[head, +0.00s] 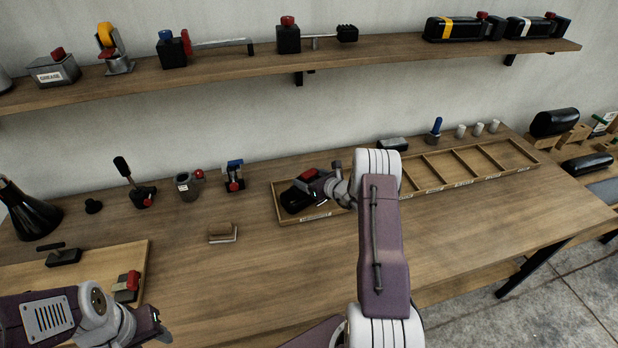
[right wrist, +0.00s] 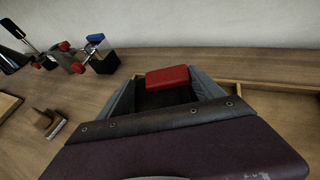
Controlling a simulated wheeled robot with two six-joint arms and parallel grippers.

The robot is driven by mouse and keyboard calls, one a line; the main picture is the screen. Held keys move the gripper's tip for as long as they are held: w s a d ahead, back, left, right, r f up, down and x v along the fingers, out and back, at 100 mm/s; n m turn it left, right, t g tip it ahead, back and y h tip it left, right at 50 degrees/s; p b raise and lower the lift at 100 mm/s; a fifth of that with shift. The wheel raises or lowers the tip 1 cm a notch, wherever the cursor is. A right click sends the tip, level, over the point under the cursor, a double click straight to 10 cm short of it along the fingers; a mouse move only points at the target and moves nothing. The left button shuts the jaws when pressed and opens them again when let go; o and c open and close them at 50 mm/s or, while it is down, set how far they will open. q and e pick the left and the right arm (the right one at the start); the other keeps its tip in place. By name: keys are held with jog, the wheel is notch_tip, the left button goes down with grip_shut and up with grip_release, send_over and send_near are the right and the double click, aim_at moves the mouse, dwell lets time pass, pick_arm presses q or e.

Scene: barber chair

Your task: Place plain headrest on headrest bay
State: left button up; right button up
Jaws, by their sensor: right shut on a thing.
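The plain headrest (head: 296,201), black with a red grip on top, is in or just over the leftmost compartment of the long wooden tray (head: 330,211). I take that compartment to be the headrest bay; its label is too small to read. My right gripper (head: 317,186) is shut on the headrest. The right wrist view shows the red grip (right wrist: 168,77) and dark body between the fingers. Whether the headrest touches the tray floor is hidden. My left gripper (head: 158,326) is at the lower left, away from the tray; its opening is unclear.
Other tray compartments (head: 452,165) to the right look empty. Striped black headrests (head: 460,28) sit on the shelf above. A brown block (head: 222,232), a clamp (head: 234,177) and a lever (head: 142,190) stand left of the tray. The bench front is clear.

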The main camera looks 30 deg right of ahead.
jog(key=o, duration=2.1)
jog(key=shift+f, duration=0.1)
